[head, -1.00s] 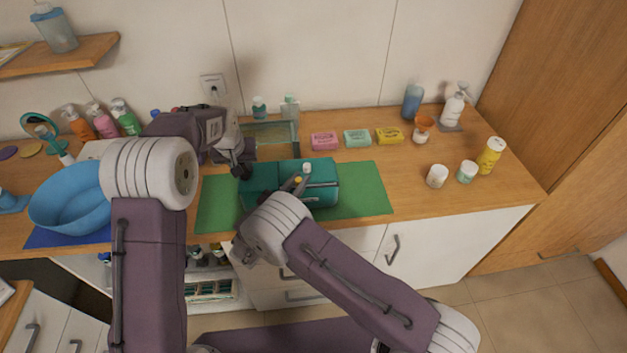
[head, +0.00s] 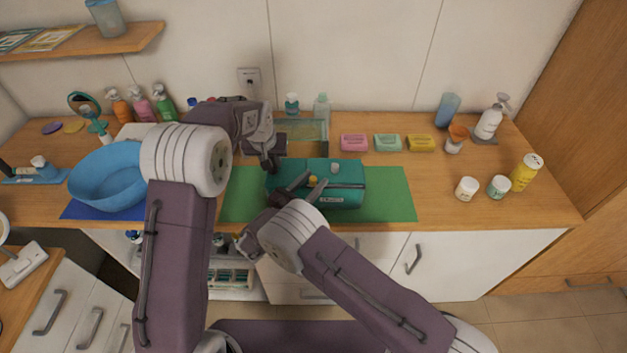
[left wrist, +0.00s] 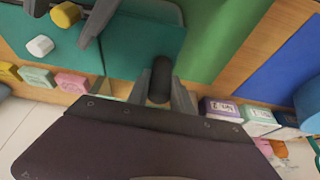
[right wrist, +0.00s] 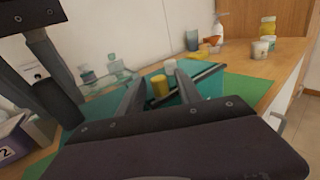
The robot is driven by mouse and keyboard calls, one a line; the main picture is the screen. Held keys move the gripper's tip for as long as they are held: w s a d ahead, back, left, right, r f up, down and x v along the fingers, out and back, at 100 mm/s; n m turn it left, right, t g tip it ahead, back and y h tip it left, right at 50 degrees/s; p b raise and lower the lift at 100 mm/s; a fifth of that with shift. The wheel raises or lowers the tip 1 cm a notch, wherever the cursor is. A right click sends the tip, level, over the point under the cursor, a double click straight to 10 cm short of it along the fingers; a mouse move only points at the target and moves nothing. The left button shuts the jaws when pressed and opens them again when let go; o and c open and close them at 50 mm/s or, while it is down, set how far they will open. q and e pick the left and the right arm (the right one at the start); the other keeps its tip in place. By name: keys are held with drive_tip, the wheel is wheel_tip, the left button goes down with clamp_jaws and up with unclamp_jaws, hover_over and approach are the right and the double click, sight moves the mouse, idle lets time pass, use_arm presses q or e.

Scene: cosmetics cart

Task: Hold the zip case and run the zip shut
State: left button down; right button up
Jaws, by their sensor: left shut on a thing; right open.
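The teal zip case (head: 345,198) lies on the green mat (head: 395,190). My left gripper (head: 268,163) is at its left back corner, shut on a dark rounded piece (left wrist: 160,78) at the case's end.
A blue basin (head: 108,178) stands left. Behind the case are a clear bin (head: 305,130), pink (head: 354,142), green (head: 387,142) and yellow (head: 421,144) bars. Jars and bottles stand right. The mat's right end is clear.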

drive_tip(key=v, duration=1.1)
drive_tip(key=shift+s, duration=0.2)
drive_tip(key=shift+a, duration=0.15)
use_arm(q)
drive_tip(key=c, duration=1.1)
unclamp_jaws()
drive_tip(key=shift+o, duration=0.2)
